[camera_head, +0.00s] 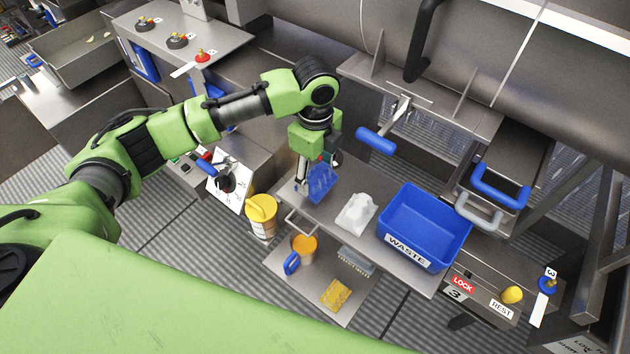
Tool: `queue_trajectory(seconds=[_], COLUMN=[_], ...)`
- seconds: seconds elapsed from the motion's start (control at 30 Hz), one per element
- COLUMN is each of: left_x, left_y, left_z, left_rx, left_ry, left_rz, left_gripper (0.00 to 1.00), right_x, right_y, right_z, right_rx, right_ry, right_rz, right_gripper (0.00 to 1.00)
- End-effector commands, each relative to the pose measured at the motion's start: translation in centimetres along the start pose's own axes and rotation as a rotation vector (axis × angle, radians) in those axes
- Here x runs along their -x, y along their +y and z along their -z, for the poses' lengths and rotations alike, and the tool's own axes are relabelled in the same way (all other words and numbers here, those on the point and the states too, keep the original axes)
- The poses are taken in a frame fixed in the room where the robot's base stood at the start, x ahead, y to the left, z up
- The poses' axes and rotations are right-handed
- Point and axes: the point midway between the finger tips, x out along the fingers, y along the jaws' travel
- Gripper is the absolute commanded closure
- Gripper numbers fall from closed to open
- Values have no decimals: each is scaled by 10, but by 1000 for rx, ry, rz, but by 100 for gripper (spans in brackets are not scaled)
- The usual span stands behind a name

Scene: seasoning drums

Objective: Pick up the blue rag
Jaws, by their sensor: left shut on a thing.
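The blue rag (321,182) is at the left end of the grey metal shelf (345,242). My left gripper (304,188) points down at the rag's left side and is shut on it. Part of the rag is hidden behind the gripper. I cannot tell whether the rag still touches the shelf. My right gripper is not in view.
A white crumpled cloth (356,213) and a blue WASTE bin (424,227) stand on the shelf to the right. A yellow tub (262,216) is left of the shelf. A lower tray holds an orange-topped container (303,247), a brush (355,261) and a yellow sponge (336,294).

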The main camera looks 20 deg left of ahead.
Motion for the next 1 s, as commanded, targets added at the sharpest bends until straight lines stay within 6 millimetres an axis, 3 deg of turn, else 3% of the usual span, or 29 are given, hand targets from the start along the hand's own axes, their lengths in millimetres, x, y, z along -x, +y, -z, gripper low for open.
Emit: queue_trajectory(seconds=[0.23, 0.4, 0.7, 1.0], left_x=[53, 69, 90, 92], left_y=[30, 57, 85, 90], left_z=[36, 66, 97, 102], left_rx=[-10, -11, -6, -3], left_ry=[1, 2, 1, 0], left_rz=[4, 2, -1, -2], left_gripper=[66, 66, 66, 66], right_x=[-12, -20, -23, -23], right_y=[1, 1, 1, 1], right_z=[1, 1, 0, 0], right_rx=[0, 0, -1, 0], right_ry=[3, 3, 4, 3], right_rz=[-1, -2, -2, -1], right_gripper=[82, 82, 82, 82])
